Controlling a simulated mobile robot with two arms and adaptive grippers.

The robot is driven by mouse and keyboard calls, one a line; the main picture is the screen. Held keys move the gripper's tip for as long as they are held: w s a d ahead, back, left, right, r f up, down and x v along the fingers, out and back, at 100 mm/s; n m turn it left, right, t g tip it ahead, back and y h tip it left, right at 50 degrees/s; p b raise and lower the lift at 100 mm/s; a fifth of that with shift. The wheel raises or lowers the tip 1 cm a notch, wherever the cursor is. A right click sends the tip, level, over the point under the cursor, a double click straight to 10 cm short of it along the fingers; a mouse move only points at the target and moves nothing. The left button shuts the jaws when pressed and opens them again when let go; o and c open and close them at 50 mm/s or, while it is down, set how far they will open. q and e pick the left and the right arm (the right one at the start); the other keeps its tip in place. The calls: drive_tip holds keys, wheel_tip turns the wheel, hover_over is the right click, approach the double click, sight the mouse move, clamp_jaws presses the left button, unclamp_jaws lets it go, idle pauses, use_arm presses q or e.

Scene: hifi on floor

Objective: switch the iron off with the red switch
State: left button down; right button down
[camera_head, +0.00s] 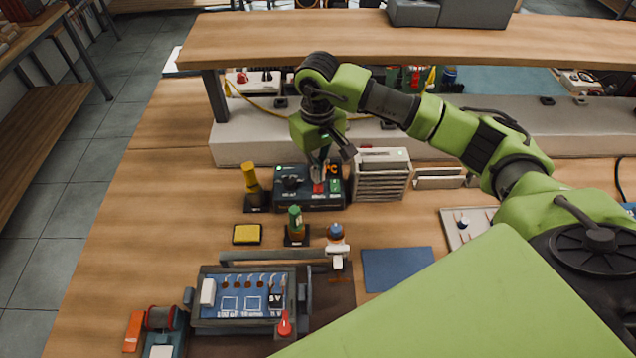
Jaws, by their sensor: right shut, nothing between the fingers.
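The soldering station (290,203) is a dark blue and black box on the bench, with a dial on its left and orange display characters at its upper right. The red switch (319,188) is on its right half, beside a green one (335,186). A yellow-handled tool (250,178), seemingly the iron, stands upright in a black holder left of the box. My right gripper (321,176) is shut and empty, pointing down at the red switch. I cannot tell whether its tips touch it. My left gripper is not in view.
A grey vented box (382,176) stands close right of the station. A yellow sponge (247,234) and a green-topped bottle (296,224) are in front. A circuit board in a clamp frame (243,325) and a blue mat (397,268) lie nearer. A wooden shelf (260,45) spans behind.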

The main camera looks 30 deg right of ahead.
drive_tip(key=shift+r+p, duration=1)
drive_tip(key=shift+r, duration=1.9)
